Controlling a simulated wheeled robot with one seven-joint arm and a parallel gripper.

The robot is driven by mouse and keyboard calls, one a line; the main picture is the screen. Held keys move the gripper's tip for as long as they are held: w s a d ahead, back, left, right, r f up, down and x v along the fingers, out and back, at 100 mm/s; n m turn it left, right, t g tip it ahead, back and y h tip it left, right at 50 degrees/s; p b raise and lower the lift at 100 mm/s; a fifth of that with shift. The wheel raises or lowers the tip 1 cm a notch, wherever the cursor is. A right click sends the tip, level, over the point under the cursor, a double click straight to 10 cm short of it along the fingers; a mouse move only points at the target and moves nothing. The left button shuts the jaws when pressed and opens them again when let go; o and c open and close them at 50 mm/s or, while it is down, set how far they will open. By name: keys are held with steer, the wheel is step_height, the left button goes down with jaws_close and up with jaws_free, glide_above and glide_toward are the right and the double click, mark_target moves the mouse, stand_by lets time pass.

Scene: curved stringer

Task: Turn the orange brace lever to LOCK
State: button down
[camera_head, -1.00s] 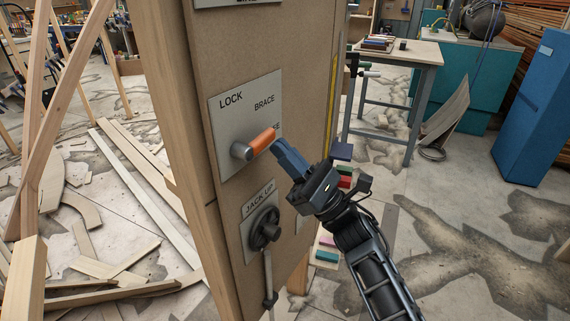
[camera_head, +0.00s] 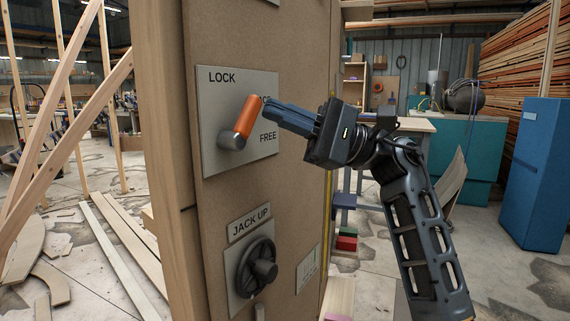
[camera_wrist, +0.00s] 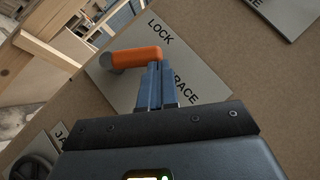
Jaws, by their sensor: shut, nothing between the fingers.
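The orange brace lever (camera_head: 246,118) sits on a grey hub on a pale metal plate (camera_head: 212,150). It points up and slightly right, between the LOCK and FREE labels; its tip is right of LOCK. My gripper (camera_head: 266,108) is shut and empty, its blue fingertips at the lever's right side near the upper end. In the wrist view the fingertips (camera_wrist: 157,68) meet the side of the orange handle (camera_wrist: 138,57) and appear to touch it. The fingers partly cover the BRACE label in the head view.
Below the plate is a dark JACK UP knob (camera_head: 258,267) on its own plate. The wooden panel (camera_head: 215,195) stands upright. Loose boards lie on the floor at left; a blue cabinet (camera_head: 532,175) stands at right, with open floor before it.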

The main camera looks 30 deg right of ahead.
steer(key=n+g+b, duration=0.1)
steer(key=a+r+n+h+b, duration=0.1)
steer(key=n+b, duration=0.1)
steer(key=r+n+g+h+b, duration=0.1)
steer(key=b, duration=0.1)
steer(key=shift+s+a+g, duration=0.25)
steer(key=shift+s+g, duration=0.05)
steer(key=shift+s, duration=0.05)
steer(key=shift+s+a+r+n+g+h+b, duration=0.2)
steer(key=shift+a+r+n+h+b, duration=0.2)
steer(key=shift+n+h+b, duration=0.2)
steer(key=shift+s+a+r+n+g+h+b, duration=0.15)
steer(key=shift+a+r+n+h+b, duration=0.2)
steer(key=shift+n+h+b, duration=0.2)
steer(key=shift+d, duration=0.1)
